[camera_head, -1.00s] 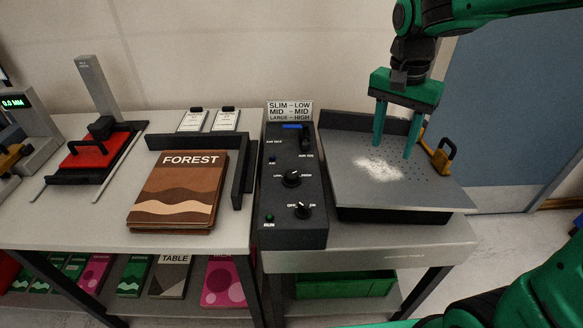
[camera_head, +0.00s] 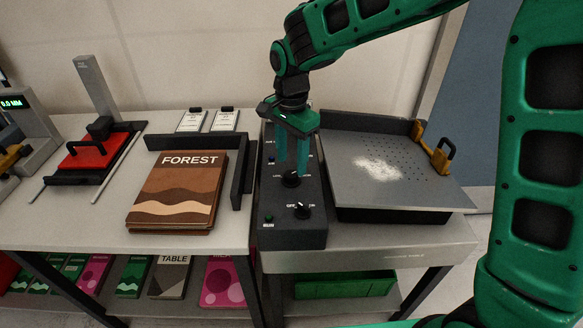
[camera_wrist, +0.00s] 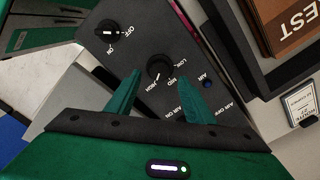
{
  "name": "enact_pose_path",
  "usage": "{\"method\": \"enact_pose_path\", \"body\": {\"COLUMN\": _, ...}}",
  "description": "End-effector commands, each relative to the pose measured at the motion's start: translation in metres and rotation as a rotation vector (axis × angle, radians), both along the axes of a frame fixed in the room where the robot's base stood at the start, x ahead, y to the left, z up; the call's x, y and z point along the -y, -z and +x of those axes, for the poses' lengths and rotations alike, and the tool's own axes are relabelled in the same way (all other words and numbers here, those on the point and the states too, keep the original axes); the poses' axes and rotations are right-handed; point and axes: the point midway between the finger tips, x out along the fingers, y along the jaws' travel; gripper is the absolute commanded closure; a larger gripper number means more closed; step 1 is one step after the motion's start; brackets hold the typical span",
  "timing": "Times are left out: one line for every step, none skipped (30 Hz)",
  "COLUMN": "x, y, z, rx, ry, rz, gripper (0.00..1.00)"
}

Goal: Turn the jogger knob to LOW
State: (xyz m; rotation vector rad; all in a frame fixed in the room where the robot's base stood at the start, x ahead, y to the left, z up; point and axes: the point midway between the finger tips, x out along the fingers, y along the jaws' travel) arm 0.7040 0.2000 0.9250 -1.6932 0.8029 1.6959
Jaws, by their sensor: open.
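The jogger knob (camera_head: 291,181) is a round black dial on the dark sloped control panel (camera_head: 295,232). It also shows in the wrist view (camera_wrist: 161,66), beside the LOW, MID and HIGH labels. Its white mark seems to lie on the HIGH side, but it is small and hard to read. My gripper (camera_head: 292,167) is open and points down above the knob. In the wrist view, the green fingers (camera_wrist: 160,78) stand on either side of the knob with nothing held. I cannot tell whether they touch it. My gripper hides the panel's upper part.
An OFF/ON knob (camera_head: 302,210) and a green RUN button (camera_head: 268,218) sit lower on the panel. The FOREST book (camera_head: 175,190) lies left in a black corner stop (camera_head: 237,175).

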Motion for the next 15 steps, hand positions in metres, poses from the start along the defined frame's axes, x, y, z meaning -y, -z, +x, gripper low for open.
{"method": "enact_pose_path", "body": {"x": 0.000, "y": 0.009, "z": -0.001, "rx": -0.003, "ry": -0.001, "rz": -0.001, "gripper": 0.52}}
{"method": "enact_pose_path", "body": {"x": 0.000, "y": 0.013, "z": -0.001, "rx": -0.003, "ry": -0.001, "rz": -0.001, "gripper": 0.52}}
{"method": "enact_pose_path", "body": {"x": 0.000, "y": 0.018, "z": -0.001, "rx": -0.002, "ry": -0.001, "rz": -0.001, "gripper": 0.52}}
{"method": "enact_pose_path", "body": {"x": 0.000, "y": 0.021, "z": 0.000, "rx": -0.001, "ry": -0.001, "rz": -0.001, "gripper": 0.52}}
{"method": "enact_pose_path", "body": {"x": 0.000, "y": 0.024, "z": -0.001, "rx": -0.002, "ry": -0.001, "rz": 0.000, "gripper": 0.52}}
{"method": "enact_pose_path", "body": {"x": 0.000, "y": 0.028, "z": -0.001, "rx": -0.002, "ry": -0.001, "rz": -0.001, "gripper": 0.52}}
{"method": "enact_pose_path", "body": {"x": 0.000, "y": 0.030, "z": -0.001, "rx": -0.001, "ry": -0.001, "rz": -0.001, "gripper": 0.52}}
{"method": "enact_pose_path", "body": {"x": 0.000, "y": 0.032, "z": 0.000, "rx": 0.000, "ry": -0.001, "rz": 0.000, "gripper": 0.52}}
{"method": "enact_pose_path", "body": {"x": 0.000, "y": 0.034, "z": 0.000, "rx": 0.000, "ry": -0.001, "rz": 0.000, "gripper": 0.52}}
{"method": "enact_pose_path", "body": {"x": 0.000, "y": 0.035, "z": 0.000, "rx": 0.000, "ry": 0.000, "rz": 0.000, "gripper": 0.52}}
{"method": "enact_pose_path", "body": {"x": 0.000, "y": 0.035, "z": 0.000, "rx": 0.000, "ry": 0.000, "rz": 0.000, "gripper": 0.52}}
{"method": "enact_pose_path", "body": {"x": 0.000, "y": 0.036, "z": 0.000, "rx": 0.000, "ry": 0.000, "rz": 0.000, "gripper": 0.52}}
{"method": "enact_pose_path", "body": {"x": 0.000, "y": 0.036, "z": 0.000, "rx": 0.000, "ry": 0.000, "rz": 0.000, "gripper": 0.52}}
{"method": "enact_pose_path", "body": {"x": 0.000, "y": 0.037, "z": 0.000, "rx": 0.000, "ry": 0.000, "rz": 0.000, "gripper": 0.52}}
{"method": "enact_pose_path", "body": {"x": 0.000, "y": 0.037, "z": 0.000, "rx": 0.000, "ry": 0.000, "rz": 0.000, "gripper": 0.52}}
